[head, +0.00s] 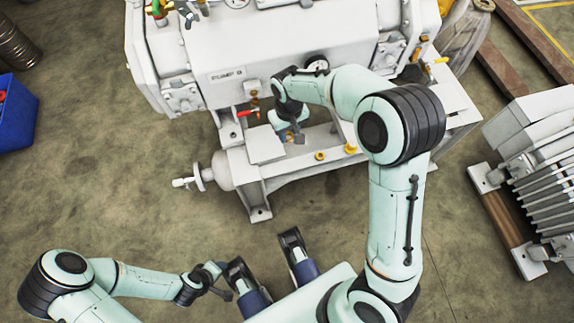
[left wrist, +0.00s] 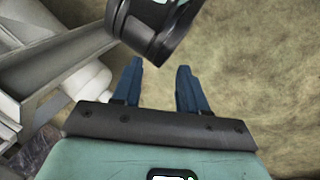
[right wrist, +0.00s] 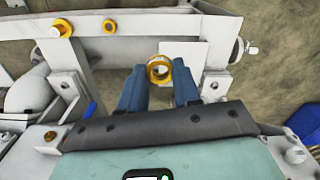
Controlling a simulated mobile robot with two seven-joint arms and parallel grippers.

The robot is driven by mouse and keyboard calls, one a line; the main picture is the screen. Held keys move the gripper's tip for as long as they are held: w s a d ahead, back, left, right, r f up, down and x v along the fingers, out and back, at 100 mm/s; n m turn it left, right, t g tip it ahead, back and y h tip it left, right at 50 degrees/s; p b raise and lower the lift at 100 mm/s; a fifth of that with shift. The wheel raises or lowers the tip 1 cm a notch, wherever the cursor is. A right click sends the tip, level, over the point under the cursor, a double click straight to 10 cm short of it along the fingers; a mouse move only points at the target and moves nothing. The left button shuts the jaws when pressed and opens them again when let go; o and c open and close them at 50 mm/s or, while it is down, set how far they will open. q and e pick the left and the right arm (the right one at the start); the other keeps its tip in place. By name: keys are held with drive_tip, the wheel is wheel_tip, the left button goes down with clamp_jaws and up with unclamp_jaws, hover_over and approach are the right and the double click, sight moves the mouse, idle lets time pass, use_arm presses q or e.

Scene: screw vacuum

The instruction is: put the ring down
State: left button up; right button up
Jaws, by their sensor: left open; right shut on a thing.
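A gold ring (right wrist: 159,70) sits between the two blue fingertips of my right gripper (right wrist: 159,84) in the right wrist view, and the gripper is shut on it. A white plate (right wrist: 190,56) of the machine's frame shows just behind the ring; I cannot tell the gap between them. In the head view my right gripper (head: 291,131) is beside this plate (head: 265,145), and the ring is hidden there. My left gripper (left wrist: 160,75) is open and empty over the floor in the left wrist view, its fingers apart.
Two more gold rings or fittings (head: 320,156) (head: 350,149) lie on the frame, right of my right gripper. The white pump body (head: 260,50) stands behind. A handwheel valve (head: 195,180) juts out at the left. A blue bin (head: 15,115) stands far left. Floor ahead is clear.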

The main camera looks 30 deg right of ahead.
use_arm(q)
drive_tip(key=w+a+f+t+y+b, duration=0.1)
drive_tip(key=w+a+f+b, duration=0.2)
drive_tip(key=w+f, duration=0.15)
use_arm(e)
approach(288, 166)
drive_tip(key=shift+d+f+b, duration=0.1)
drive_tip(key=shift+f+b, duration=0.45)
use_arm(q)
drive_tip(key=s+f+g+b, duration=0.1)
drive_tip(key=s+f, duration=0.2)
drive_tip(key=s, duration=0.2)
drive_tip(key=shift+a+f+n+b, duration=0.2)
drive_tip(key=shift+f+n+b, duration=0.1)
drive_tip(key=shift+f, duration=0.1)
use_arm(e)
drive_tip(key=shift+f, duration=2.6)
use_arm(q)
drive_tip(key=shift+s, duration=0.1)
use_arm(e)
drive_tip(key=shift+f, duration=0.1)
drive_tip(key=shift+f, duration=0.1)
drive_tip(key=o, duration=1)
use_arm(q)
drive_tip(key=shift+s+f+g, duration=0.1)
drive_tip(key=shift+g, duration=0.2)
